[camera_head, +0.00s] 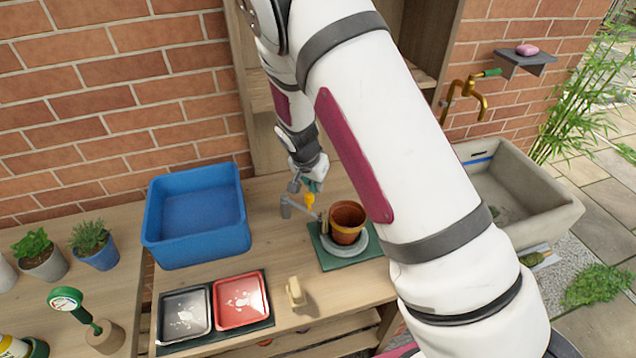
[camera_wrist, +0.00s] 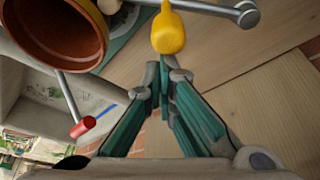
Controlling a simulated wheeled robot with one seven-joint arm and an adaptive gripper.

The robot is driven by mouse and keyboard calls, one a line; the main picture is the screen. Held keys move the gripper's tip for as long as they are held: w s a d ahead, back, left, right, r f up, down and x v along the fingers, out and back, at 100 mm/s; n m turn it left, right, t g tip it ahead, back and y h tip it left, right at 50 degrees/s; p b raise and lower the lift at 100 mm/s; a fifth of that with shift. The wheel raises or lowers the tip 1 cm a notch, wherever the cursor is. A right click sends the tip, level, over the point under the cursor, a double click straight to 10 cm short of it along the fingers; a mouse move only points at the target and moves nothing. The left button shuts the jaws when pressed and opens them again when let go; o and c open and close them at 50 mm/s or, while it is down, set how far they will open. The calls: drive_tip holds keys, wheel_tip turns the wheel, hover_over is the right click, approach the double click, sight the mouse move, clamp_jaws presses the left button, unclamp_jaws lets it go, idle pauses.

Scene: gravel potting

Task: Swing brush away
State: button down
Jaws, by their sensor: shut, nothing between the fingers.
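A grey jointed swing arm (camera_head: 287,207) stands beside the potting spot, and its grey rod and round joint also show in the wrist view (camera_wrist: 246,13). A yellow knob (camera_head: 310,201) is by this arm; in the wrist view the knob (camera_wrist: 168,33) is large and just ahead of my fingertips. A small tan piece (camera_head: 325,228), perhaps the brush, is at the left side of the terracotta pot (camera_head: 348,221). My gripper (camera_wrist: 164,78) has its teal fingers together and empty, close to the knob; I cannot tell whether they touch. It is partly hidden in the head view (camera_head: 314,187).
The pot stands on a grey saucer (camera_head: 357,250) on a green mat (camera_head: 328,262). A blue tub (camera_head: 197,238), a grey tray (camera_head: 184,334), a red tray (camera_head: 241,320) and a tan block (camera_head: 295,292) are to the left. A stone sink (camera_head: 556,210) is right.

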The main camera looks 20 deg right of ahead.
sight(312, 195)
drive_tip(key=s+a+m+g, duration=0.1)
drive_tip(key=s+a+m, duration=0.1)
drive_tip(key=m, duration=0.1)
drive_tip(key=shift+s+a+h+p, duration=0.15)
drive_tip(key=shift+h+p, duration=0.2)
drive_tip(key=shift+h, duration=0.05)
drive_tip(key=s+a+m+g, duration=0.2)
drive_tip(key=a+m, duration=0.4)
drive_tip(key=m, duration=0.1)
drive_tip(key=shift+a+b, duration=0.3)
drive_tip(key=shift+b, duration=0.15)
drive_tip(key=shift+w+a, duration=0.1)
drive_tip(key=shift+a, duration=0.1)
